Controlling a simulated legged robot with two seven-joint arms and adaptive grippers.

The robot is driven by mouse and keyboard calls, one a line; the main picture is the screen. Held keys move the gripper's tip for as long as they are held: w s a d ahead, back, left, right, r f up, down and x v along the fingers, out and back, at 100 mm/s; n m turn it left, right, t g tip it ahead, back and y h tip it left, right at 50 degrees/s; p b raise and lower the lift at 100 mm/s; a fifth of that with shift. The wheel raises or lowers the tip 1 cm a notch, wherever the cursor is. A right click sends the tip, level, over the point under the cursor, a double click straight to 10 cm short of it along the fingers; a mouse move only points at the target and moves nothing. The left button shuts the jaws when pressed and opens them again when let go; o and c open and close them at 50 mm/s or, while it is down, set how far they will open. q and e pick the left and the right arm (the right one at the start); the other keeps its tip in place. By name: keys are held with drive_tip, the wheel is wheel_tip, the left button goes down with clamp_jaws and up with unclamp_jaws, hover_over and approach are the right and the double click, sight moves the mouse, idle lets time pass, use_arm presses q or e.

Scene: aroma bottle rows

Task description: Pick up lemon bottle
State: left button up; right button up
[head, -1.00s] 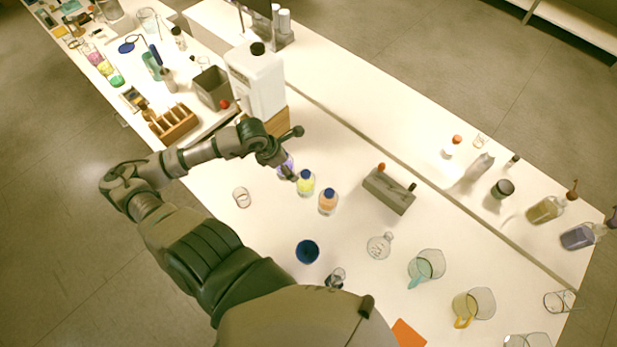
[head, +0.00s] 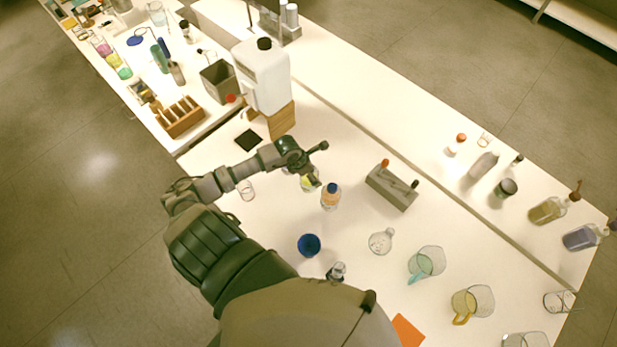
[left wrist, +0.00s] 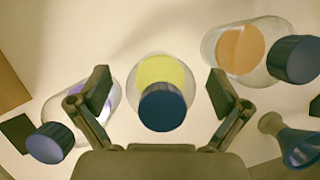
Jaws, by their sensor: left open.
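The lemon bottle, with yellow liquid and a blue cap, stands upright in the head view (head: 309,185), partly hidden by my left gripper (head: 305,158). In the left wrist view, the lemon bottle (left wrist: 160,72) is centred between the two spread fingers of my left gripper (left wrist: 160,92), with bare space on both sides. The gripper is open and holds nothing. An orange bottle (head: 331,198) stands just right of the lemon one. A purple bottle (left wrist: 92,102) is at the left in the wrist view, partly behind the left finger; the gripper hides it in the head view. My right gripper is out of view.
A grey holder (head: 392,187) is to the right. A large white jug (head: 265,78) stands on a wooden block (head: 282,119) behind. Bare white table lies between the orange bottle and the holder.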

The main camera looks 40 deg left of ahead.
use_arm(q)
drive_tip(key=shift+d, duration=0.25)
drive_tip(key=shift+c, duration=0.5)
drive_tip(key=c, duration=0.8)
drive_tip(key=shift+a, duration=0.25)
drive_tip(key=c, duration=0.7)
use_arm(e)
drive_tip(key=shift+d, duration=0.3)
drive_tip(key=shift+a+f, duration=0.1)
